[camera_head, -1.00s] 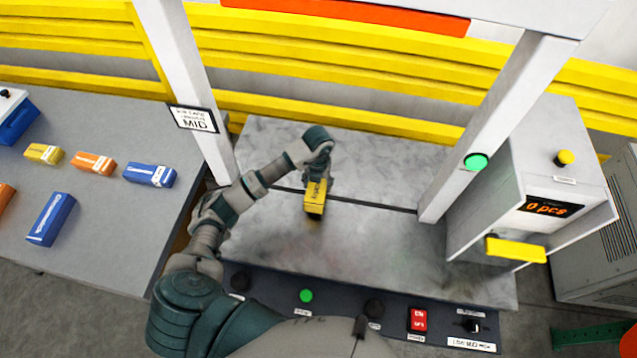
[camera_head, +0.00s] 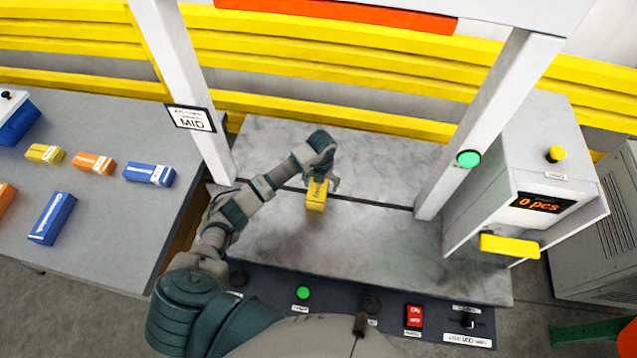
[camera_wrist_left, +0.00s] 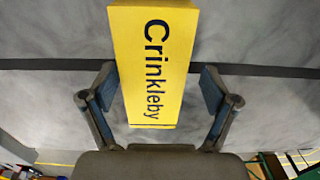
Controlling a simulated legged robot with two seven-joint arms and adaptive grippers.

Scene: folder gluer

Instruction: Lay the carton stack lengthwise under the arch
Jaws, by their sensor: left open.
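The yellow carton stack (camera_head: 316,196), marked "Crinkleby", lies on the grey machine table (camera_head: 380,250) between the two white posts of the arch (camera_head: 490,130). It reaches to the dark slot line across the table. My left gripper (camera_head: 322,180) is at the stack's far end, above it. In the left wrist view the stack (camera_wrist_left: 152,60) sits between the two open fingers (camera_wrist_left: 160,100), with a gap on each side. The gripper hides part of the stack in the head view. My right gripper is not in view.
A side table (camera_head: 100,220) at left holds several blue, orange and yellow cartons. A control panel (camera_head: 345,305) with buttons runs along the front edge. A counter box (camera_head: 540,200) reading "0 pcs" stands at right. The table right of the stack is clear.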

